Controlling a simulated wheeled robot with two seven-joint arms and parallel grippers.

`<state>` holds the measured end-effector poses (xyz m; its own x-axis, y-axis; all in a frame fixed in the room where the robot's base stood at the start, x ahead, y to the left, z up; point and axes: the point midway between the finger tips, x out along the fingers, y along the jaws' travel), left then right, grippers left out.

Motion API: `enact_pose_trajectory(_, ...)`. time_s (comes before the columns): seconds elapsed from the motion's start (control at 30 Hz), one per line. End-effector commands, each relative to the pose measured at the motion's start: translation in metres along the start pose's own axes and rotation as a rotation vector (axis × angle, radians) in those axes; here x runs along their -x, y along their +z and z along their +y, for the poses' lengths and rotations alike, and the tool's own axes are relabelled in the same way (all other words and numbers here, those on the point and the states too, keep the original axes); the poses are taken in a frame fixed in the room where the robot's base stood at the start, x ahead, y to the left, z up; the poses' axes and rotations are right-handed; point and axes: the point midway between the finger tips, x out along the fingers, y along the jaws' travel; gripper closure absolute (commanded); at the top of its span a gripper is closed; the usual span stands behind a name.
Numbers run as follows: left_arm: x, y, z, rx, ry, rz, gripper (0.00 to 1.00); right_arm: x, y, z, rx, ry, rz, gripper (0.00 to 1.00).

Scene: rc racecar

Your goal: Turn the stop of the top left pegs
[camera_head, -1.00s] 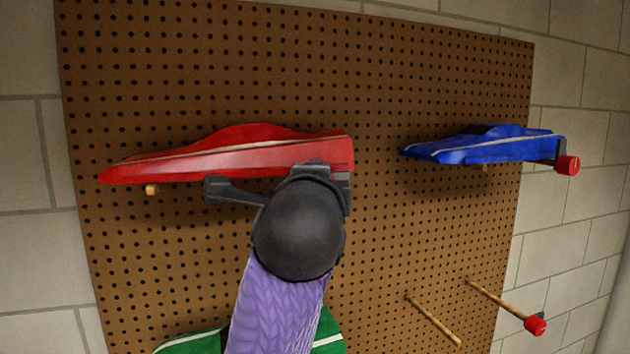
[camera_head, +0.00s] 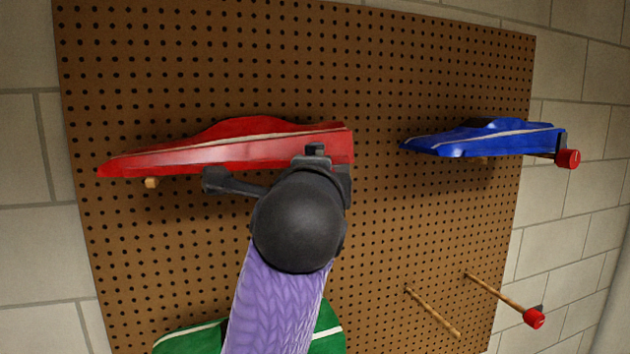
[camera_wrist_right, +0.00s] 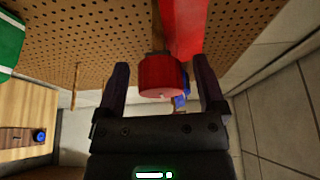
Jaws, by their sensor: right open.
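The red car (camera_head: 225,152) rests at the top left of the pegboard, on pegs; one peg end (camera_head: 152,183) shows under its left part. My right gripper (camera_head: 318,158) is in front of the car's right end and hides the stop there in the head view. In the right wrist view, a red round stop (camera_wrist_right: 160,78) sits between the two open fingers of my right gripper (camera_wrist_right: 160,65), with gaps on both sides. The red car (camera_wrist_right: 184,25) shows just above the stop. My left gripper is not in view.
A blue car (camera_head: 485,138) hangs at the upper right, with a red stop (camera_head: 568,159) on its peg. Bare pegs (camera_head: 432,310) stick out at the lower right, one with a red stop (camera_head: 534,317). A green car (camera_head: 190,340) is partly hidden below my arm.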

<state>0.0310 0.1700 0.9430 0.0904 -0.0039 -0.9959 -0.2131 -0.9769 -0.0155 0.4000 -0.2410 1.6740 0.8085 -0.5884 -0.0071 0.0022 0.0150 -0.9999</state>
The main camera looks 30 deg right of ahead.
Motion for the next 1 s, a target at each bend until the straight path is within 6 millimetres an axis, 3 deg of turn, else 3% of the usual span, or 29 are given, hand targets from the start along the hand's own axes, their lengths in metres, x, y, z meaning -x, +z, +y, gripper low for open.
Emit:
enact_pose_trajectory(0.4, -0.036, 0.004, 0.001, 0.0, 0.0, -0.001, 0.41, 0.085, 0.0, 0.003, -0.002, -0.004, -0.001, 0.11)
enact_pose_trajectory(0.53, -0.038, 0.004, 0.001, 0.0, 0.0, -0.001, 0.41, 0.095, 0.0, 0.002, -0.001, -0.001, -0.001, 0.11)
enact_pose_trajectory(0.8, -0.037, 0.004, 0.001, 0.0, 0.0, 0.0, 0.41, 0.095, 0.001, 0.002, 0.006, 0.003, -0.001, 0.11)
enact_pose_trajectory(0.87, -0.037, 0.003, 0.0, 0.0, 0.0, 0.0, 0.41, 0.09, 0.004, 0.012, 0.054, 0.021, -0.009, 0.11)
enact_pose_trajectory(0.9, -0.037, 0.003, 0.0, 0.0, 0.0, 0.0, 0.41, 0.083, 0.008, 0.027, 0.126, 0.046, -0.024, 0.11)
enact_pose_trajectory(0.97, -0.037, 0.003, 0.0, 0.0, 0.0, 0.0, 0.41, 0.068, 0.017, 0.063, 0.298, 0.103, -0.066, 0.11)
enact_pose_trajectory(1.0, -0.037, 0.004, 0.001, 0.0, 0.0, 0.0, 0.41, 0.059, 0.023, 0.096, 0.446, 0.151, -0.112, 0.11)
